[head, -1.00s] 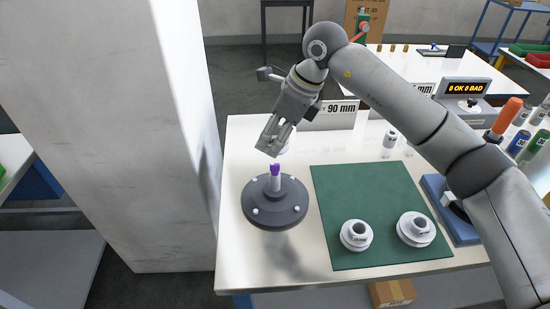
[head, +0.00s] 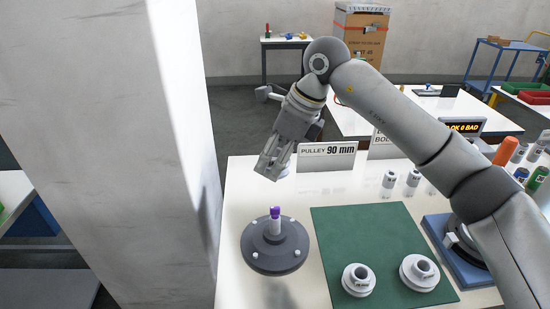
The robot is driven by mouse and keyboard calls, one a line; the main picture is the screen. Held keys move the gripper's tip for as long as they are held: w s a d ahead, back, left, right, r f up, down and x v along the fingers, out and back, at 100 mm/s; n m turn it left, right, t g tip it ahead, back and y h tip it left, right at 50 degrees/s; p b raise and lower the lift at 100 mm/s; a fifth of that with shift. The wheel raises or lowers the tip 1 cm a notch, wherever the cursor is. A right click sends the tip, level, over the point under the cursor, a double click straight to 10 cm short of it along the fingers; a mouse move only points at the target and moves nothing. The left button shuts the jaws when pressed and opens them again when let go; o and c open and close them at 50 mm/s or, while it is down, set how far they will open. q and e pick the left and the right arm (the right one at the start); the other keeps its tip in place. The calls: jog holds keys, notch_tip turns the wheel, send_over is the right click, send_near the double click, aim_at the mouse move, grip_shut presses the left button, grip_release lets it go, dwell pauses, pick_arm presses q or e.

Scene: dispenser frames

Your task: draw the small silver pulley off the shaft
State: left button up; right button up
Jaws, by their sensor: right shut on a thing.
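My right gripper (head: 270,170) is above and a little behind the shaft, shut on a pale silver thing (head: 285,171). That thing is mostly hidden behind the fingers; it looks like the small silver pulley. The upright shaft (head: 276,226), silver with a purple tip, stands bare on a round dark grey base (head: 262,261). The gripper and the held thing are clear of the shaft tip. My left gripper is not in view.
A green mat (head: 365,235) bears two silver pulleys, one at left (head: 358,280) and a larger one at right (head: 419,272). A "PULLEY 90 mm" sign (head: 327,156) stands behind the gripper. A white pillar (head: 120,130) is at left. White table shows around the base.

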notch_tip(320, 180, up, 9)
jog(key=p, duration=0.5)
jog(key=shift+p, duration=0.35)
dwell(1.7)
jog(key=shift+f, duration=0.1)
dwell(0.4)
